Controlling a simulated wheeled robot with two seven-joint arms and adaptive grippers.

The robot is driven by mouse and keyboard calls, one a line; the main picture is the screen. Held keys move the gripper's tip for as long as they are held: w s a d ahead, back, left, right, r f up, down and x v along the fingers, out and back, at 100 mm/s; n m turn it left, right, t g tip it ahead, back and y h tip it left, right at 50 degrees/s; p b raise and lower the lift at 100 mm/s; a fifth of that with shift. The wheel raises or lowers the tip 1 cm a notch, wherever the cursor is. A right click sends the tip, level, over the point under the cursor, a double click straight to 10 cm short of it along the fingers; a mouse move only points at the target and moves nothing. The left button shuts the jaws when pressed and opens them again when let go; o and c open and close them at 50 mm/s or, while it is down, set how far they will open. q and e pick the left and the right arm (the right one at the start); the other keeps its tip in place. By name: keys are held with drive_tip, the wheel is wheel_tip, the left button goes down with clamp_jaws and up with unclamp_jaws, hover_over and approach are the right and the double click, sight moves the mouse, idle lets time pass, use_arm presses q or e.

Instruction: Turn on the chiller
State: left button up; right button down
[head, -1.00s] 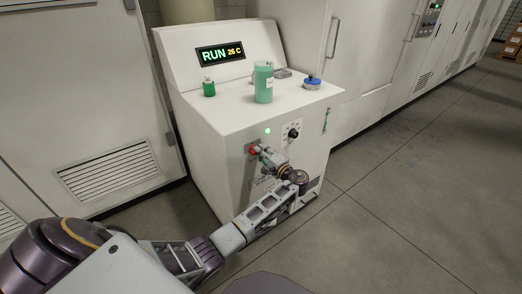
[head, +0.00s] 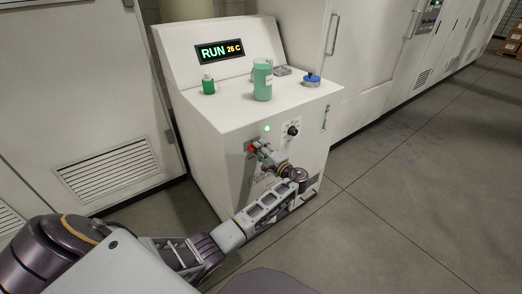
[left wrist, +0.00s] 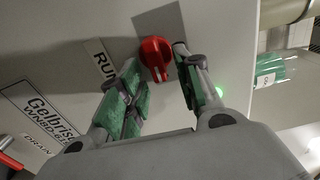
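The chiller (head: 215,135) is a white cabinet with a sloped top panel. Its display (head: 220,51) reads RUN 26 C, and a green light (head: 267,128) is lit on its front. The red rotary switch (left wrist: 155,55) shows in the left wrist view on a grey plate beside a RUN label (left wrist: 101,62). My left gripper (left wrist: 157,72) is open, with its green-padded fingers on either side of the switch and a gap to it. In the head view, my left gripper (head: 262,153) is at the chiller's front by the switch. My right gripper is not in view.
A black dial (head: 293,131) is right of the switch. Grey floor (head: 400,190) is clear at right.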

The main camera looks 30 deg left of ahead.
use_arm(q)
drive_tip(key=v, duration=1.2)
idle(0.3)
idle(0.4)
